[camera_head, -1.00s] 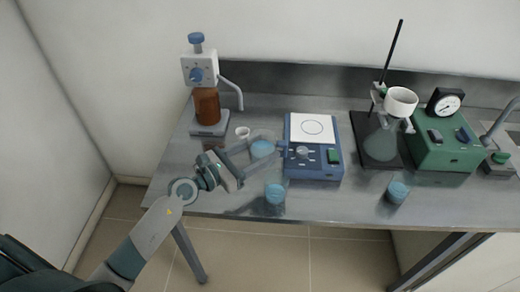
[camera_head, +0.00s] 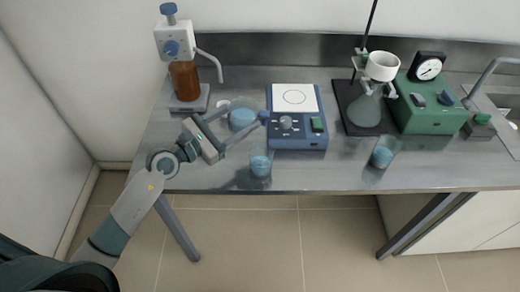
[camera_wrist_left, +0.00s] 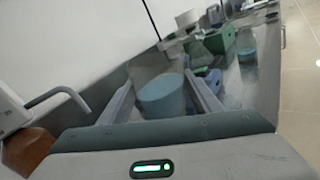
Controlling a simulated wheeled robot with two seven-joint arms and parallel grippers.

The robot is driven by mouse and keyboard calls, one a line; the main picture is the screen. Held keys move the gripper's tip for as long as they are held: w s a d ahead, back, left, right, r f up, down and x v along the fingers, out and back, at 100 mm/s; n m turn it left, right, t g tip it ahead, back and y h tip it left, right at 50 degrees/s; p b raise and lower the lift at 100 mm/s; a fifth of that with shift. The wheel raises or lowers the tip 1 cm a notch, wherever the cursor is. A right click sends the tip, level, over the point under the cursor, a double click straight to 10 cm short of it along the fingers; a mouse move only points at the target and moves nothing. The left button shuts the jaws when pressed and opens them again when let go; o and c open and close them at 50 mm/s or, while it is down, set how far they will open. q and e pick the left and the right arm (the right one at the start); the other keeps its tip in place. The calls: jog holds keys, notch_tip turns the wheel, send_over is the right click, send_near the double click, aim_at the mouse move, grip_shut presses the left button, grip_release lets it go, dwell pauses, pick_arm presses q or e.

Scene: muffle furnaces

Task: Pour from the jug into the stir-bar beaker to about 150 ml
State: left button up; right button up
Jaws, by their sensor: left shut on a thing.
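My left gripper (camera_head: 244,125) is shut on a clear vessel with blue liquid, which I take to be the jug (camera_head: 241,115). The jug also shows between the two fingers in the left wrist view (camera_wrist_left: 162,97). It looks about upright; I cannot tell whether it touches the bench. It is left of the blue stirrer (camera_head: 297,140). A clear beaker with blue liquid (camera_head: 260,163) stands in front of the stirrer, near the bench edge. Another such beaker (camera_head: 383,155) stands further right. No stir bar can be made out, nor any volume marks. My right gripper is not in view.
A bottle with a dispenser (camera_head: 184,80) stands at the back left, its spout reaching right. A flask (camera_head: 365,108) on a stand with a white funnel (camera_head: 382,66) and a green gauge box (camera_head: 430,105) are at the right.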

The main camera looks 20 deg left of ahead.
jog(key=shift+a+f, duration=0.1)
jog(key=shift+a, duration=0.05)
pick_arm(q)
jog(key=shift+m, duration=0.3)
jog(key=shift+w+a+m+b, duration=0.1)
jog(key=shift+a+m+b, duration=0.05)
jog(key=shift+m+b, duration=0.3)
jog(key=shift+r, duration=0.1)
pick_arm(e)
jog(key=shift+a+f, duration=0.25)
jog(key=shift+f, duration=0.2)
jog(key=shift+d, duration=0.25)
pick_arm(q)
jog(key=shift+m+b, duration=0.55)
jog(key=shift+m, duration=0.5)
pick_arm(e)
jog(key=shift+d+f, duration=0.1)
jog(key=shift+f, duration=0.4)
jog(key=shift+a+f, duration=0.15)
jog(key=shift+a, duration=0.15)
pick_arm(q)
jog(key=shift+m+b, duration=0.35)
jog(key=shift+m, duration=0.05)
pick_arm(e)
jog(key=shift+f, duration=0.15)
